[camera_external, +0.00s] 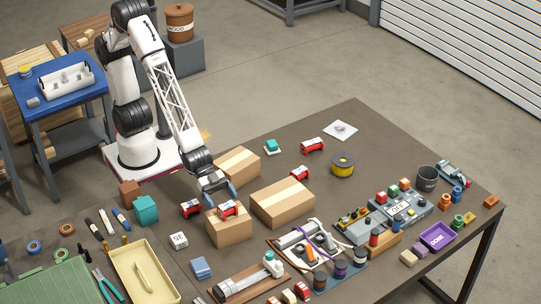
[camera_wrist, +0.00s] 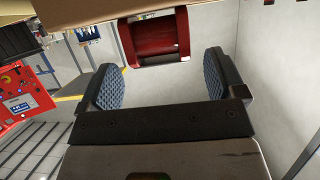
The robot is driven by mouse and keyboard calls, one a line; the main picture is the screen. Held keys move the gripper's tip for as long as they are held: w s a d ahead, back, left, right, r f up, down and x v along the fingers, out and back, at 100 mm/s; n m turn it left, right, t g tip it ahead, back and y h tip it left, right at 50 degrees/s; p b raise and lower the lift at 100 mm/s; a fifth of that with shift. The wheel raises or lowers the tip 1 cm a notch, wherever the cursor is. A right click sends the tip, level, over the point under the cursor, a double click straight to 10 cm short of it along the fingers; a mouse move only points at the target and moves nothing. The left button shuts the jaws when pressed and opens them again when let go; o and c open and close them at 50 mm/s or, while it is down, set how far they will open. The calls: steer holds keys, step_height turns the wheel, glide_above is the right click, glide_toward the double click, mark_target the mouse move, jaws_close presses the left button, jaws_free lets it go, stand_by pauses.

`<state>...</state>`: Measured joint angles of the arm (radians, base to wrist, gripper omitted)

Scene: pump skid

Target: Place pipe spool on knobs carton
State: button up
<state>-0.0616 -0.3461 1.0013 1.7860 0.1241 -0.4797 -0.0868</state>
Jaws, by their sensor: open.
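A red pipe spool with white end bands (camera_external: 228,209) lies on top of the front-left cardboard carton (camera_external: 229,231). My gripper (camera_external: 219,190) is open just above and behind this spool. In the wrist view a red spool (camera_wrist: 152,42) sits just beyond the open blue-padded fingertips of my gripper (camera_wrist: 165,78), with cardboard (camera_wrist: 190,8) at the top edge. Other red spools lie left of that carton (camera_external: 190,208), behind the larger carton (camera_external: 299,173) and farther back (camera_external: 312,145). Two more cartons stand behind (camera_external: 237,163) and right (camera_external: 283,203). I cannot read which carton is for knobs.
A teal block (camera_external: 146,210) and white cube (camera_external: 179,240) are left of the front carton. A wire-strewn fixture (camera_external: 305,243) and wooden-based device (camera_external: 250,283) are in front. A yellow reel (camera_external: 343,164) stands back right. The table's back right is mostly clear.

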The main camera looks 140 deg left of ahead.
steer(key=v, duration=0.8)
steer(key=shift+s+r, duration=0.25)
steer(key=shift+s, duration=0.1)
stand_by(0.4)
steer(key=s+d+r+g, duration=0.1)
steer(key=s+r+g, duration=0.2)
steer(key=s, duration=0.9)
steer(key=s+d+r+g, duration=0.1)
steer(key=s+r+g, duration=0.3)
steer(key=s, duration=0.7)
steer(key=s+d+r+g, duration=0.2)
steer(key=s+r+g, duration=0.2)
steer(key=s, duration=0.8)
steer(key=v, duration=0.3)
